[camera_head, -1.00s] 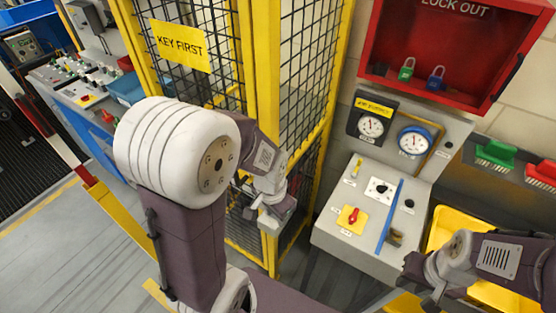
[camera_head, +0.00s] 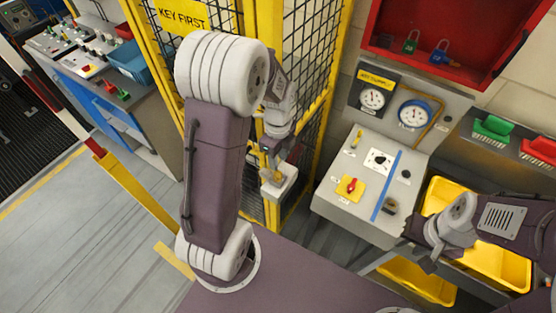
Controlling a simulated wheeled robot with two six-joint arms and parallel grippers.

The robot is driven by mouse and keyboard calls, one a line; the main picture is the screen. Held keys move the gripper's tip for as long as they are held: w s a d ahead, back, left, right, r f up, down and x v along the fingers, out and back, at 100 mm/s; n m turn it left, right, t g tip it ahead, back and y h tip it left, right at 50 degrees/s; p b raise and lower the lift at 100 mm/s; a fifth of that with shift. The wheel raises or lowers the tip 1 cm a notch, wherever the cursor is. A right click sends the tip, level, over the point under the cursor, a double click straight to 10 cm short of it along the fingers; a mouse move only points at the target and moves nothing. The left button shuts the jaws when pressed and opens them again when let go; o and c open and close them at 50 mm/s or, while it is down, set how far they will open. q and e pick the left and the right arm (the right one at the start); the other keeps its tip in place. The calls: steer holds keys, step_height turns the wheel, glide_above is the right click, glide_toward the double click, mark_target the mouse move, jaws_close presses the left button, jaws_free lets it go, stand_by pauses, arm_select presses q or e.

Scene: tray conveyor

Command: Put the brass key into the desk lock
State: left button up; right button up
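A small yellow-brass piece (camera_head: 278,174), possibly the key, shows at the pale box (camera_head: 281,186) on the yellow cage gate. My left gripper (camera_head: 274,156) is just above this box. Its fingertips are small and partly hidden, so I cannot tell whether it grips the piece. The grey sloped desk (camera_head: 335,204) stands right of the gate. It has a white plate with dark marks (camera_head: 380,159) and a dark round fitting (camera_head: 406,174); I cannot tell which is the lock. My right gripper (camera_head: 418,254) appears open and empty beside the desk's lower right.
The desk also carries a red knob on a yellow plate (camera_head: 350,188), a blue bar (camera_head: 386,187) and a yellow upright piece (camera_head: 357,138). Gauges (camera_head: 415,114) stand behind. A red lockout box (camera_head: 440,75) hangs above. Yellow bins (camera_head: 500,263) lie right. The cage gate borders the left.

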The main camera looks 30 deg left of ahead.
mark_target(278, 171)
arm_select(q)
step_height(278, 171, down, 8)
steer(key=shift+w+r+p, duration=0.1)
steer(key=shift+r+p, duration=0.15)
steer(key=shift+p, duration=0.45)
steer(key=shift+f, duration=0.4)
jaws_close()
steer(key=shift+r, duration=0.15)
steer(key=shift+r+p, duration=1.65)
steer(key=shift+r, duration=0.05)
